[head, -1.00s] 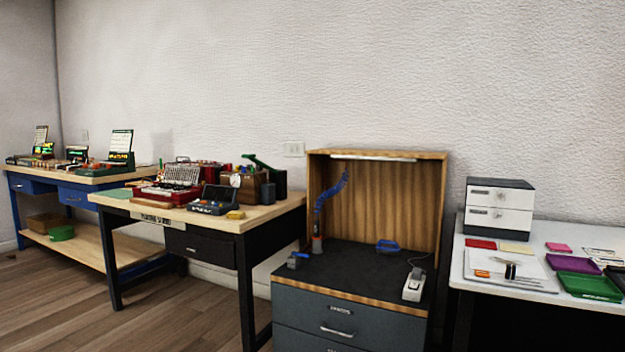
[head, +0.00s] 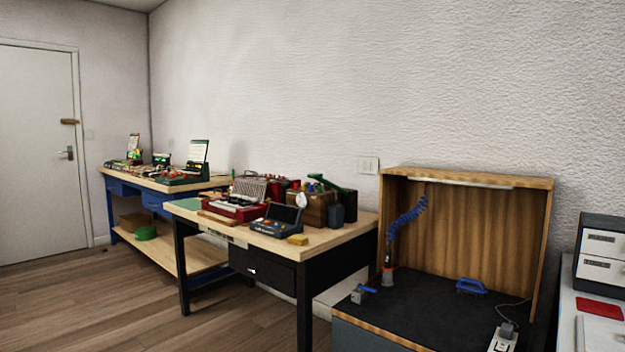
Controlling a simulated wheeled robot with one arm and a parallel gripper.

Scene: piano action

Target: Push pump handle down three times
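No part is plain enough to name for sure as the pump handle. On the middle workbench (head: 350,236), a dark green device (head: 347,203) at the back right has a sloping green lever-like top. In the wooden booth (head: 468,240), a small grey device with a blue lever (head: 362,294) sits at the front left. A coiled blue hose (head: 408,216) hangs to a grey and orange holder (head: 388,274) there. My gripper is not in view.
A blue bench (head: 156,204) stands at the far left, near a white door (head: 38,150). A drawer unit (head: 602,252) stands at the right edge. The wooden floor (head: 85,300) at front left is clear.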

